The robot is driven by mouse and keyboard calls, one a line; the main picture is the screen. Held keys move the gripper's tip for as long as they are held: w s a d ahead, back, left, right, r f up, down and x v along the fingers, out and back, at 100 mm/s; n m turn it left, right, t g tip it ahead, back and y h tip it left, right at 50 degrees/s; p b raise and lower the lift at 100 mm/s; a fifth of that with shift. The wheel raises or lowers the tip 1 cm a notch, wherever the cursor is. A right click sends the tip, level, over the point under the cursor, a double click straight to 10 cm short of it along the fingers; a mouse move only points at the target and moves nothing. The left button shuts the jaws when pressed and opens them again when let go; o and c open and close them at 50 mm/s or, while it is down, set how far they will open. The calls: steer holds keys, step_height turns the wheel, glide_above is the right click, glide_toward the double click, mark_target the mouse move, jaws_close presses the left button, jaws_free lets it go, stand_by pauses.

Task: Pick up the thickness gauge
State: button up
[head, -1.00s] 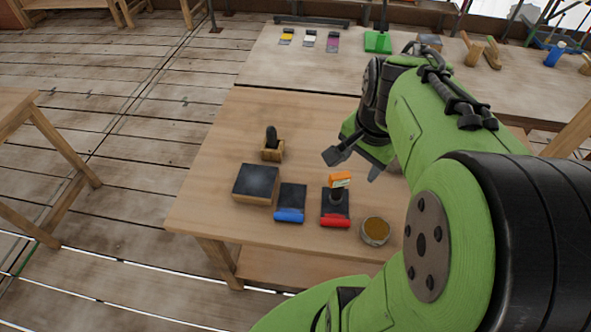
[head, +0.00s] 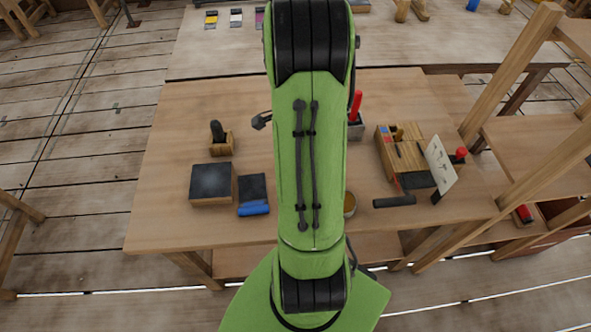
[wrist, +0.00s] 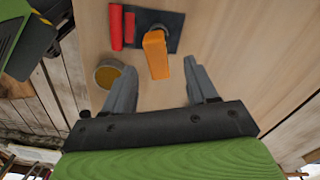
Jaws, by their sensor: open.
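In the wrist view an orange upright piece (wrist: 156,54) with a dark round part behind it stands on a black pad (wrist: 172,22) beside a red roll (wrist: 129,27). It looks like the thickness gauge, but I cannot be sure. My gripper (wrist: 160,84) is open and empty, one grey finger on each side of the view, with the orange piece between and a little beyond the fingertips. I see no contact. In the head view my arm hides this piece, the pad and most of the gripper.
On the table (head: 170,130) a dark-topped block (head: 211,183), a black pad with blue roll (head: 253,207) and a small wooden holder (head: 221,142) stand left of my arm. An amber-filled round tin (wrist: 108,74) is close to the left finger. A wooden tool box (head: 405,155) stands right.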

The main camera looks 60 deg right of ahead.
steer(key=f, duration=0.4)
steer(key=shift+s+a+f+b, duration=0.1)
steer(key=shift+s+f+b, duration=0.1)
steer(key=shift+f+b, duration=0.1)
steer(key=shift+w+f, duration=0.1)
steer(key=shift+f, duration=0.25)
steer(key=shift+c, duration=0.6)
jaws_close()
